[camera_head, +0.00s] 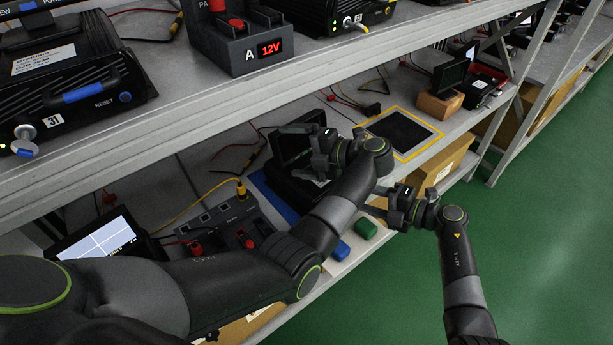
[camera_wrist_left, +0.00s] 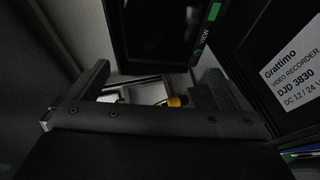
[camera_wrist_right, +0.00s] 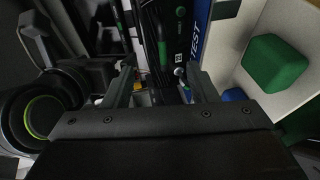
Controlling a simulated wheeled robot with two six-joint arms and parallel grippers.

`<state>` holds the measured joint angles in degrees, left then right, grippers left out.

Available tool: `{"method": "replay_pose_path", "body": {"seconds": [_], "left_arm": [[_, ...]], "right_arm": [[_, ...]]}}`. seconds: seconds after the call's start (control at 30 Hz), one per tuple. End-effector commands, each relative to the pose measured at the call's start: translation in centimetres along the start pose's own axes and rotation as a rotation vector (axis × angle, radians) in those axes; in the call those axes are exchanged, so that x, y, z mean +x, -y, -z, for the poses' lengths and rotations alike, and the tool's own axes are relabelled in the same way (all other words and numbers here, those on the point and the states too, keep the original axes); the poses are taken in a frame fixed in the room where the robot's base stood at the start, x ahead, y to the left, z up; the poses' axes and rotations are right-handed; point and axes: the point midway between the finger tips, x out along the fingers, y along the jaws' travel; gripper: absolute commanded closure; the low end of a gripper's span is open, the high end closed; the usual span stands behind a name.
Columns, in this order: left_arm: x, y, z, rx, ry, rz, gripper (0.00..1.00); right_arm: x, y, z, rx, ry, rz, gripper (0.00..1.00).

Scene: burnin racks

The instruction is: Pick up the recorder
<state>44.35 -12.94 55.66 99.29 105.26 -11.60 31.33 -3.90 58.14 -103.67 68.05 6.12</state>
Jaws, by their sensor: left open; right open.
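The black video recorder (camera_head: 287,184) is on the lower shelf on a blue mat (camera_head: 272,198), partly hidden by my left arm. Its white label (camera_wrist_left: 290,75) shows at the right in the left wrist view. A small monitor (camera_head: 291,148) stands at the recorder's far side; its dark screen also shows in the left wrist view (camera_wrist_left: 155,35). My left gripper (camera_head: 322,153) is open above the recorder, beside the monitor. My right gripper (camera_head: 385,204) is open at the shelf's front edge. The recorder's front (camera_wrist_right: 165,50) shows between its fingers in the right wrist view.
A green block (camera_head: 366,229) and a blue block (camera_head: 341,250) lie near the shelf's front edge. A power unit (camera_head: 230,222) with cables and a lit screen (camera_head: 100,240) stand left. A yellow-bordered pad (camera_head: 400,131) lies right. The upper shelf (camera_head: 150,115) overhangs.

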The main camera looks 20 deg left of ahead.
Motion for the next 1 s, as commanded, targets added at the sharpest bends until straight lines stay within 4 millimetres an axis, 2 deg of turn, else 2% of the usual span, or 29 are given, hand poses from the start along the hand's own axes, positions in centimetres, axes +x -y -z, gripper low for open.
{"method": "replay_pose_path", "body": {"seconds": [0.1, 0.3, 0.5, 0.83, 1.0], "left_arm": [[2.3, 0.0, 0.0, 0.000, -0.002, -0.001, 0.00], [4.6, 0.0, 0.0, 0.000, -0.001, 0.000, 0.00], [5.6, 0.0, 0.0, 0.000, 0.000, 0.000, 0.00], [5.8, 0.0, 0.0, 0.000, 0.000, 0.001, 0.00], [5.7, 0.0, 0.0, 0.000, 0.000, 0.001, 0.22]], "right_arm": [[2.2, -0.1, 0.0, 0.002, -0.002, -0.001, 0.47], [4.6, 0.0, 0.0, 0.002, -0.002, -0.001, 0.47], [5.7, 0.0, 0.0, 0.001, 0.000, 0.000, 0.47], [5.8, 0.0, 0.0, 0.000, 0.000, 0.000, 0.47], [5.7, 0.0, 0.0, 0.000, 0.000, 0.000, 0.70]]}}
